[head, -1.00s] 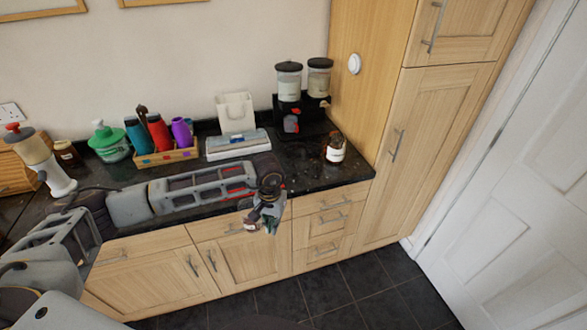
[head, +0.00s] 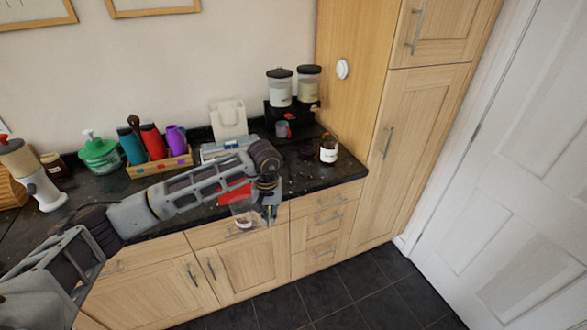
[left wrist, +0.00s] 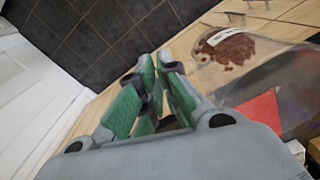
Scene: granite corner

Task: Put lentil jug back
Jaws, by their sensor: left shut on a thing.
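The lentil jug (head: 244,215) is clear, with red-brown lentils low inside. It is in the air in front of the counter's front edge, beside my left gripper (head: 270,212). In the left wrist view the jug (left wrist: 232,55) fills the right side, with a white label and lentils showing through its wall. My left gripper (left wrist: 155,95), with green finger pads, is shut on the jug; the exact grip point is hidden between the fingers. My right gripper is out of view.
A red mat (head: 236,195) lies on the dark counter, partly hidden by my arm. A labelled brown jar (head: 328,150) stands at the right end. A two-canister dispenser (head: 280,92), a white holder (head: 228,118) and a wooden tray of bottles (head: 160,166) stand along the back.

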